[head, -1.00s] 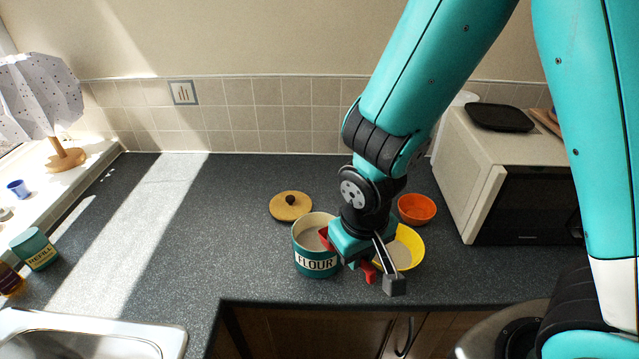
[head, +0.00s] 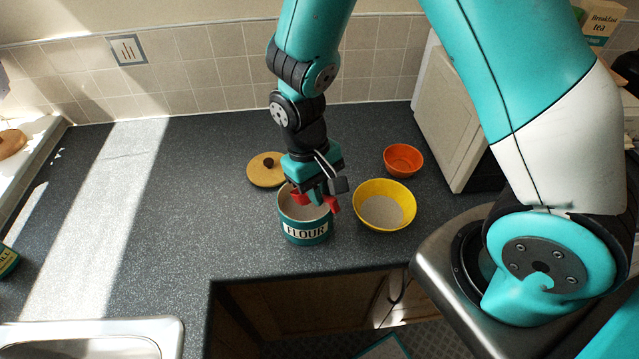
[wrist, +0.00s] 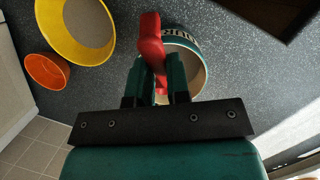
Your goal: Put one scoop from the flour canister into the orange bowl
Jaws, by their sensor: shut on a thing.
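The teal flour canister (head: 306,239) stands open on the counter, with pale flour inside; it also shows in the wrist view (wrist: 196,72). My gripper (head: 316,194) is over the canister's mouth, its fingers shut on a red scoop (head: 332,204). In the wrist view the red scoop (wrist: 151,42) sits between the fingers and overlaps the canister's rim. Its bowl is mostly hidden, so I cannot tell whether it holds flour. The orange bowl (head: 403,158) stands behind and right of the canister and looks empty; it is at the left in the wrist view (wrist: 46,72).
A yellow bowl (head: 370,219) with pale powder stands just right of the canister, in front of the orange bowl. The wooden lid (head: 264,176) lies behind the canister. A microwave (head: 452,125) stands at the right. The counter to the left (head: 200,190) is clear.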

